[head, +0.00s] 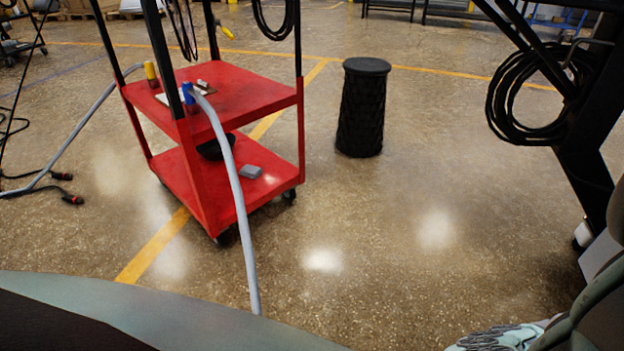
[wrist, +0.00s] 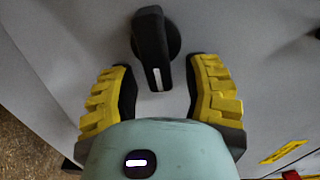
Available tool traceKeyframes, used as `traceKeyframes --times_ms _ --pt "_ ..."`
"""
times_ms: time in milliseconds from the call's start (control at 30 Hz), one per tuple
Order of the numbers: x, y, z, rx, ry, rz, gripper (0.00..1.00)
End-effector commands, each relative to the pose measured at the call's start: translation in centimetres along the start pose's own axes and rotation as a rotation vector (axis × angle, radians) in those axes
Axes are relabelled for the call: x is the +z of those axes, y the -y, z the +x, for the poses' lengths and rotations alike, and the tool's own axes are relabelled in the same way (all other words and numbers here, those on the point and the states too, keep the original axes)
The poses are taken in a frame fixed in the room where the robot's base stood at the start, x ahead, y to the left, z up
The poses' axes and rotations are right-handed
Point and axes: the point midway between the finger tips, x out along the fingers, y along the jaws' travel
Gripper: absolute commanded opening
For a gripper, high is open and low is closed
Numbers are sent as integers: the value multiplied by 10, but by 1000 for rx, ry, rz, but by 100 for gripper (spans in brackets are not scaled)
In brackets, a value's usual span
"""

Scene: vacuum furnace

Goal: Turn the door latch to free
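The door latch (wrist: 151,38) shows in the wrist view as a black knob with a bar-shaped handle and a white mark near its lower end. The bar runs nearly upright in the picture, leaning slightly. It sits on a plain grey panel (wrist: 75,30). My gripper (wrist: 162,78) is open, with a yellow-and-black finger on each side of the bar's lower end. Gaps show between the bar and both fingers. I cannot tell whether the fingertips reach the knob's depth. The latch is not visible in the head view.
In the head view, a red cart (head: 245,92) with a grey hose (head: 236,185) stands at left. A black round stool (head: 361,110) stands behind open floor. Coiled black cable (head: 520,105) hangs at right. A yellow label (wrist: 284,152) is low right in the wrist view.

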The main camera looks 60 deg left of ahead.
Motion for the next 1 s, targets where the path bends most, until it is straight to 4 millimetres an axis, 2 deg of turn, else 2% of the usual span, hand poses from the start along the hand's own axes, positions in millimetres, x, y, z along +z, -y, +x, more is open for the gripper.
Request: traceKeyframes --times_ms 367,533,800,1000 --pt "1 0 -6 0 2 0 50" --pt "1 -1 -31 1 5 -1 50" --pt "2 0 -88 1 7 0 50" --pt "2 0 -113 0 6 0 50"
